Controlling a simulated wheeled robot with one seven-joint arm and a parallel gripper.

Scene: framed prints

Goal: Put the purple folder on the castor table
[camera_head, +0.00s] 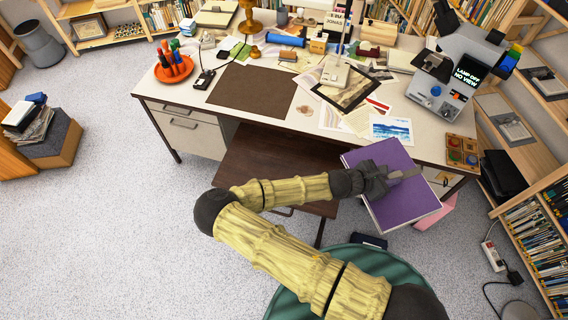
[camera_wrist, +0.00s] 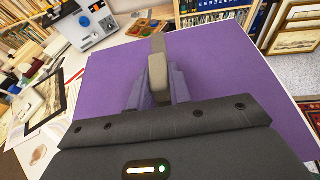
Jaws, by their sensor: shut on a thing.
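The purple folder (camera_head: 402,202) is held off the floor beside the desk's front right side, tilted, with pale page edges showing on its left. My gripper (camera_head: 394,176) is shut on it. In the wrist view the folder (camera_wrist: 225,65) spreads wide behind my closed fingers (camera_wrist: 158,82). A low dark brown table (camera_head: 270,165) with a front handle stands partly under the desk's front edge, left of the folder. It looks like the castor table, but its castors are not visible. Its top looks bare, and my arm covers part of its front.
The cream desk (camera_head: 205,115) is crowded with papers, a brown mat (camera_head: 252,90) and a microscope-like device (camera_head: 440,95). A green rounded thing (camera_head: 290,303) is at the bottom, partly behind my arm. A bookshelf (camera_head: 535,215) stands right. Carpet (camera_head: 120,235) is open at left.

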